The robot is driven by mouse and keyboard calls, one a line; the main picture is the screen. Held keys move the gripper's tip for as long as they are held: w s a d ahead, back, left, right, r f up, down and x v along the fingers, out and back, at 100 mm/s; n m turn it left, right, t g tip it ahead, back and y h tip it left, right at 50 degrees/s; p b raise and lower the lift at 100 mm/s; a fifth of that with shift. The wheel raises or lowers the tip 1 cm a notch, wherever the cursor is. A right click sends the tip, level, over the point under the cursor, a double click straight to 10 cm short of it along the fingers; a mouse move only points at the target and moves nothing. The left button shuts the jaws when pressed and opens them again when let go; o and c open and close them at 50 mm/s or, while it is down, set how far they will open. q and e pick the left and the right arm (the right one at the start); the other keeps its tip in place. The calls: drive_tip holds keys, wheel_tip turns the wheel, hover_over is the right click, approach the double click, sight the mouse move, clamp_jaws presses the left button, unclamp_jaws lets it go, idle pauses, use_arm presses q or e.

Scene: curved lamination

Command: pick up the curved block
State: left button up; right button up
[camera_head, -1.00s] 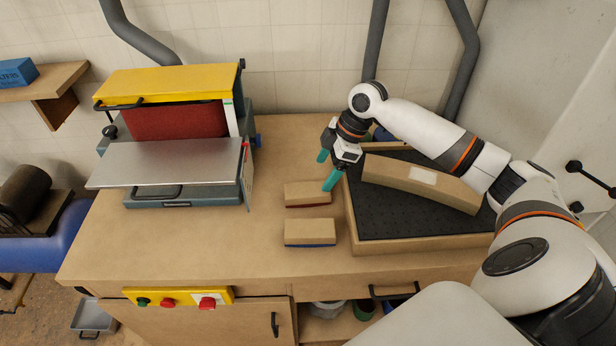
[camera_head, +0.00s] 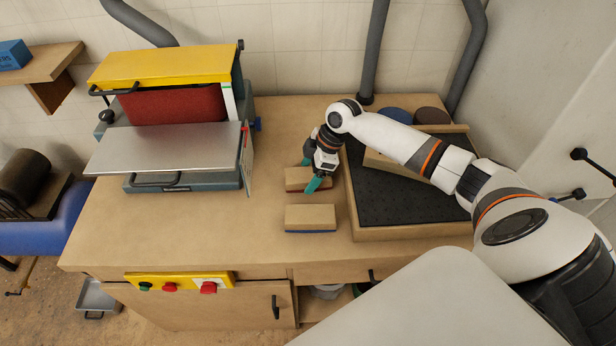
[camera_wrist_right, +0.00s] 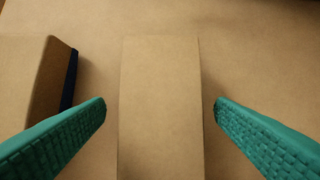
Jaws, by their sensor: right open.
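The curved block (camera_head: 383,163) is a long tan piece in the tray on the right of the bench. My right arm crosses in front of it and hides much of it in the head view. My right gripper (camera_head: 312,172) has teal fingers and is open. It is left of the tray, at the tan block with a red underside (camera_head: 298,178), away from the curved block. In the right wrist view that tan block (camera_wrist_right: 160,90) lies between the open fingers, with a gap on each side. My left gripper is not in view.
A tan block with a blue underside (camera_head: 310,216) lies just in front. The tray (camera_head: 420,232) has a raised wooden rim and black floor. A yellow-topped sanding machine (camera_head: 165,66) stands on the left. The bench front centre is clear.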

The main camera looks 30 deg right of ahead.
sight(308, 174)
drive_tip(key=shift+x, duration=0.8)
drive_tip(key=shift+f, duration=0.1)
drive_tip(key=c, duration=1.1)
drive_tip(key=shift+c, duration=0.2)
wheel_tip(308, 174, up, 10)
drive_tip(key=shift+r, duration=0.2)
